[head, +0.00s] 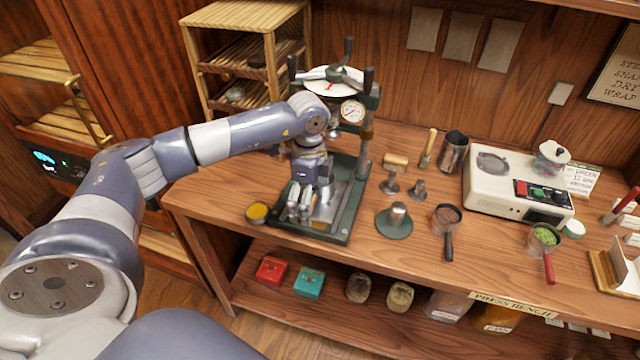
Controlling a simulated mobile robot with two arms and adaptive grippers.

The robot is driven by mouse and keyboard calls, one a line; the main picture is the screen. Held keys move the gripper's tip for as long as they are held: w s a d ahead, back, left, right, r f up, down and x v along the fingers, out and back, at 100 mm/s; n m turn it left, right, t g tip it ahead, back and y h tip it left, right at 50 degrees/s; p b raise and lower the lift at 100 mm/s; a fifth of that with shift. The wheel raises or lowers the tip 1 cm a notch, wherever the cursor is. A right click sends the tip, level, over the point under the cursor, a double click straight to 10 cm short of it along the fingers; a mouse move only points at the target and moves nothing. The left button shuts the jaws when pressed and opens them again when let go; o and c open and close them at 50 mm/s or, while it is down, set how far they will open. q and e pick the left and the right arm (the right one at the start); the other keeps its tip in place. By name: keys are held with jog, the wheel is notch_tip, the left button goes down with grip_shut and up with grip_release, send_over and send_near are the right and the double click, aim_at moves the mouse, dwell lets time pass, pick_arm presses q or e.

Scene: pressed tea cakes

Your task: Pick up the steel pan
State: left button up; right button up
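A small round pan (446,216) with a black handle stands on the bench right of the press; its inside looks brown. A similar pan (543,238) with a red handle holds green material. I cannot tell which one the task calls the steel pan. My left gripper (307,211) points down over the base of the green press (350,205), well left of both pans. Its fingers are small and overlap the shiny metal plate there, so I cannot tell whether they are open or shut. My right gripper is not in view.
A white appliance (482,194) with a dark round plate stands behind the pans. A yellow-filled dish (257,212) is near the left edge. The front right bench is partly clear.

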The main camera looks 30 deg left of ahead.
pick_arm(q)
jog(key=shift+s+d+f, duration=0.1)
jog(key=shift+f, duration=0.05)
grip_shut()
dwell(0.5)
